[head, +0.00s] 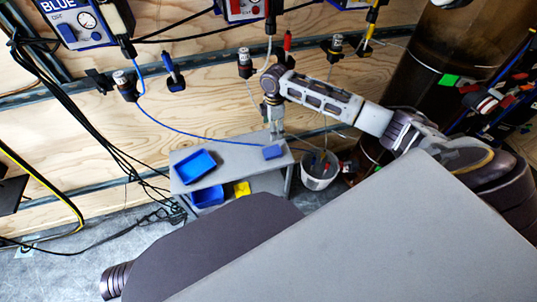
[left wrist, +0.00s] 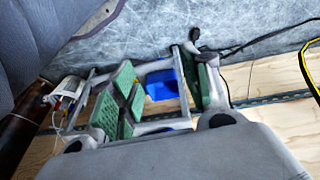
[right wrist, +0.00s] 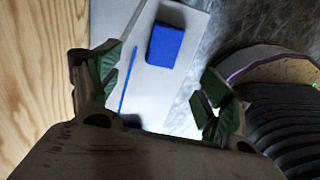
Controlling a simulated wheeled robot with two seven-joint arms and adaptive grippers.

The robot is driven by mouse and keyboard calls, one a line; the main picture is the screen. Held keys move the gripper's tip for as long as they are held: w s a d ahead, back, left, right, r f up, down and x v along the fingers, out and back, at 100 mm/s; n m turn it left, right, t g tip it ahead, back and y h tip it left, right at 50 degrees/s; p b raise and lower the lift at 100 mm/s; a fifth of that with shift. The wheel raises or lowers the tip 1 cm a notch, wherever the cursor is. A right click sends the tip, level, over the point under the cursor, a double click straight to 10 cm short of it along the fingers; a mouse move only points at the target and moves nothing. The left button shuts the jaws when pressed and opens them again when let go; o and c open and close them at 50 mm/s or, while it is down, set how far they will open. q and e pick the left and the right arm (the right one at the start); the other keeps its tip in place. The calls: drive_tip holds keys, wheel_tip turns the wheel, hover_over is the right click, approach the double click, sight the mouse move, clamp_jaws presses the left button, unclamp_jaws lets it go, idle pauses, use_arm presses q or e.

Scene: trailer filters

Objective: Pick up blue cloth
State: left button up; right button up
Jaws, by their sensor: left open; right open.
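The blue cloth (head: 272,152) is a small folded-looking blue block on the right end of the grey cart's top (head: 228,150). My right gripper (head: 275,128) points down just above and behind it in the head view. In the right wrist view the cloth (right wrist: 165,45) lies beyond the fingertips, toward the top. The right gripper (right wrist: 158,92) is open, with nothing between its green-padded fingers. My left gripper (left wrist: 165,82) is open in the left wrist view and out of the head view. I see nothing held in it.
A blue tray (head: 194,166) sits on the cart top, left of the cloth. A blue bin (head: 207,196) and a yellow item (head: 242,188) are on the lower shelf. A white bucket (head: 318,172) stands to the right. A blue hose (head: 190,133) hangs behind the cart.

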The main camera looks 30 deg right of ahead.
use_arm(q)
drive_tip(key=shift+s+r, duration=0.15)
use_arm(e)
drive_tip(key=shift+a+r, duration=0.1)
drive_tip(key=b, duration=0.2)
approach(272, 149)
wheel_tip(272, 149, down, 3)
drive_tip(key=shift+s+r+b, duration=0.1)
drive_tip(key=shift+b, duration=0.2)
drive_tip(key=shift+f, duration=0.7)
use_arm(q)
drive_tip(key=shift+w+d+f+t+h, duration=0.3)
drive_tip(key=shift+d+f+t, duration=0.2)
drive_tip(key=shift+d, duration=0.15)
